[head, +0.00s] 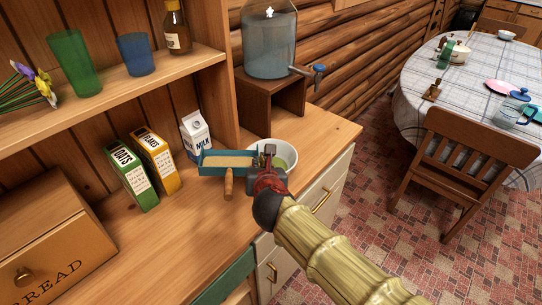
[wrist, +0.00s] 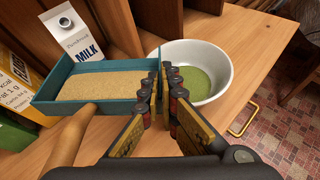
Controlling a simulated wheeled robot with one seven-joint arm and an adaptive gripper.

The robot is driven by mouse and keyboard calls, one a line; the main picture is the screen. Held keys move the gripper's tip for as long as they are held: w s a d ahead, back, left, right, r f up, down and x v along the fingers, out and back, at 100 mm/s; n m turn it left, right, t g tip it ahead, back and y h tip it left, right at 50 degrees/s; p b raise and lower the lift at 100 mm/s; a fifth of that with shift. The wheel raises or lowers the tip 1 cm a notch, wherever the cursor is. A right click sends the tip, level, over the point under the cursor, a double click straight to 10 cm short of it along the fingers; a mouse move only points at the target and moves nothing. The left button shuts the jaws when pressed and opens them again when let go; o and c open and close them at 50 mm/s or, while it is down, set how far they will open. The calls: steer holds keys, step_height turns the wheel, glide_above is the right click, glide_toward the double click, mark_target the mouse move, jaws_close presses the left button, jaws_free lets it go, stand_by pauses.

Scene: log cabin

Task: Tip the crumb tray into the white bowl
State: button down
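The crumb tray (head: 212,170) is a shallow teal box with a flat layer of tan crumbs and a wooden handle (head: 228,184) on its near side. It looks level, with its right end close to the bowl; whether it touches the counter is unclear. The wrist view shows the tray (wrist: 95,108) and its handle (wrist: 70,142). The white bowl (head: 288,150) stands at right with green inside; it also shows in the wrist view (wrist: 222,92). My gripper (head: 266,158) is at the tray's right end, before the bowl. Its fingers (wrist: 160,85) are close together, overlapping the tray's end; contact is unclear.
A milk carton (head: 195,136), yellow box (head: 155,160) and green box (head: 132,175) stand left of and behind the tray. A bread box (head: 45,235) is further left. A water dispenser (head: 270,45) stands behind the bowl. The counter's front edge is near the bowl.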

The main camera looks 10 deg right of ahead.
steer(key=shift+w+d+f+m+g+y+p, duration=0.15)
steer(key=shift+d+f+m+g+y, duration=0.1)
steer(key=shift+d, duration=0.15)
steer(key=shift+w+d+f+m+g+y+p, duration=0.1)
steer(key=shift+w+d+m+g+y, duration=0.1)
steer(key=shift+d, duration=0.2)
steer(key=shift+w+d+f+m+g+y+p, duration=0.15)
steer(key=shift+d+f+m+y, duration=0.1)
steer(key=shift+d, duration=0.15)
steer(key=shift+d+b, duration=0.2)
steer(key=shift+b, duration=0.2)
steer(key=shift+w+d, duration=0.1)
steer(key=shift+w, duration=0.05)
steer(key=shift+w+d+r+p, duration=0.1)
steer(key=shift+d+r+p, duration=0.15)
steer(key=shift+d+p, duration=0.1)
steer(key=shift+w+d+f+m+y+p, duration=0.1)
steer(key=shift+d+m+y+p, duration=0.1)
steer(key=shift+m+y+p, duration=0.2)
steer(key=shift+w+d+g+p, duration=0.15)
steer(key=shift+g+p, duration=0.15)
steer(key=shift+p, duration=0.9)
